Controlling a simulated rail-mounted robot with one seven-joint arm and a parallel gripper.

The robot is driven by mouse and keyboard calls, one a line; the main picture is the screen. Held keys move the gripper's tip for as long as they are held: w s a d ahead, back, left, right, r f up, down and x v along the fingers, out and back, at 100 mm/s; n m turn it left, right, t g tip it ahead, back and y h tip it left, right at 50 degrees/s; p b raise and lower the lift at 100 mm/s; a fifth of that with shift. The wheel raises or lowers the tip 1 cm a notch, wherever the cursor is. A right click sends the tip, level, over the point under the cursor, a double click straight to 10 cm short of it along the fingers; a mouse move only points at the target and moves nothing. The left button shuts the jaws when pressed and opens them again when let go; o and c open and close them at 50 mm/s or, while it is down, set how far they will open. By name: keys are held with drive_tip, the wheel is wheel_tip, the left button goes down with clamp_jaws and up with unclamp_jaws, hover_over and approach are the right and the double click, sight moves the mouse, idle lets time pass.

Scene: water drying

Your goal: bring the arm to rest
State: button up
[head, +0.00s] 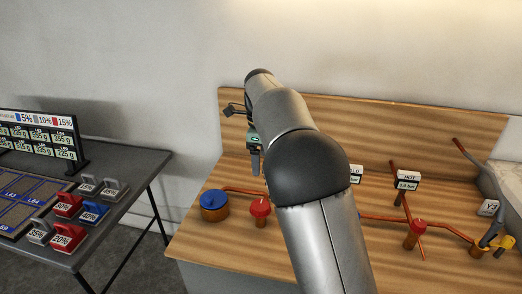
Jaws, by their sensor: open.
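My arm reaches up from the bottom of the head view, bends at a dark joint cap and extends toward the wooden back panel. My gripper (255,163) is at its far end, small and partly hidden by the arm. It is open, pointing down, above the left part of the wooden bench (208,247). I see nothing between its fingers. Part of the bench behind the arm is hidden.
A copper pipe line carries a blue-capped fitting (214,200), red-capped valves (260,207) (416,229) and a HOT sign (407,180). Left, a dark table (132,165) holds several labelled blocks (69,237) and a sign board (40,136). Floor shows between table and bench.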

drive_tip(key=s+d+n+y, duration=0.1)
drive_tip(key=s+d+n, duration=0.7)
drive_tip(key=s+d, duration=0.5)
drive_tip(key=s+d+f+n, duration=0.1)
drive_tip(key=s+f+n, duration=0.1)
drive_tip(key=s+n, duration=0.2)
drive_tip(key=s+d+f+n, duration=0.1)
drive_tip(key=s+f+n, duration=0.2)
drive_tip(key=s, duration=0.8)
drive_tip(key=s+d+f+n+h, duration=0.1)
drive_tip(key=s+d+f+n, duration=0.1)
drive_tip(key=s+n, duration=0.3)
drive_tip(key=shift+s+f, duration=0.55)
drive_tip(key=shift+s, duration=0.6)
